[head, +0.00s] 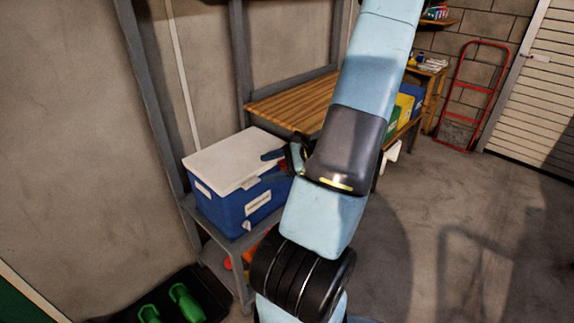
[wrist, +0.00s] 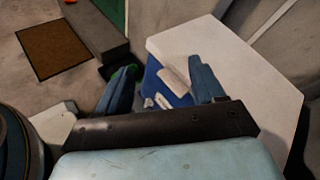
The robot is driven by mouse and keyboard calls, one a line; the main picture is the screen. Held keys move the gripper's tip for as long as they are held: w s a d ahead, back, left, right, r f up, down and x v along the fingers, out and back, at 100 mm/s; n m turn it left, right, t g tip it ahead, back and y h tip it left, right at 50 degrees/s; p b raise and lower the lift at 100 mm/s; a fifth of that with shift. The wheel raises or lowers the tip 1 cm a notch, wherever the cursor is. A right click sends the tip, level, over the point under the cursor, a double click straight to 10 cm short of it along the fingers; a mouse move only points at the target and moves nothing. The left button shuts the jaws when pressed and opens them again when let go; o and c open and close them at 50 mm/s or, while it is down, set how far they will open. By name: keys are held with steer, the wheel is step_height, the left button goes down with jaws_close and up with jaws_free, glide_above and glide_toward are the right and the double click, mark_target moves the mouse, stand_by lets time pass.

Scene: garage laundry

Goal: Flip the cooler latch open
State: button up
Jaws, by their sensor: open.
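The blue cooler (head: 228,211) with a closed white lid (head: 235,158) sits on a grey metal stand. In the wrist view its lid (wrist: 235,65) fills the right, and its blue front (wrist: 183,101) shows between my fingers. A pale, block-like piece (wrist: 174,80) near the lid edge looks like the latch; it appears down against the front. My gripper (wrist: 163,68) is open, one finger on each side of that piece, the right finger overlapping the lid edge in view. Contact cannot be told. In the head view my gripper (head: 276,154) is at the cooler's right end, partly hidden by my arm.
A grey stand (head: 217,238) carries the cooler against the wall. A wooden bench (head: 290,102) is behind it. A red hand truck (head: 457,118) stands far right. The concrete floor (head: 450,220) at right is clear.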

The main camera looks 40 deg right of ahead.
steer(key=s+d+f+m+t+h, duration=0.3)
steer(key=d+f+m+t+h, duration=0.15)
steer(key=d+m, duration=0.25)
steer(key=s+d+f+m+t+h, duration=0.3)
steer(key=d+f+m+t+h, duration=0.15)
steer(key=d+m, duration=0.2)
steer(key=shift+y, duration=0.3)
steer(key=w, duration=1.3)
steer(key=shift+w+f, duration=0.35)
steer(key=shift+f, duration=0.05)
steer(key=c, duration=1.1)
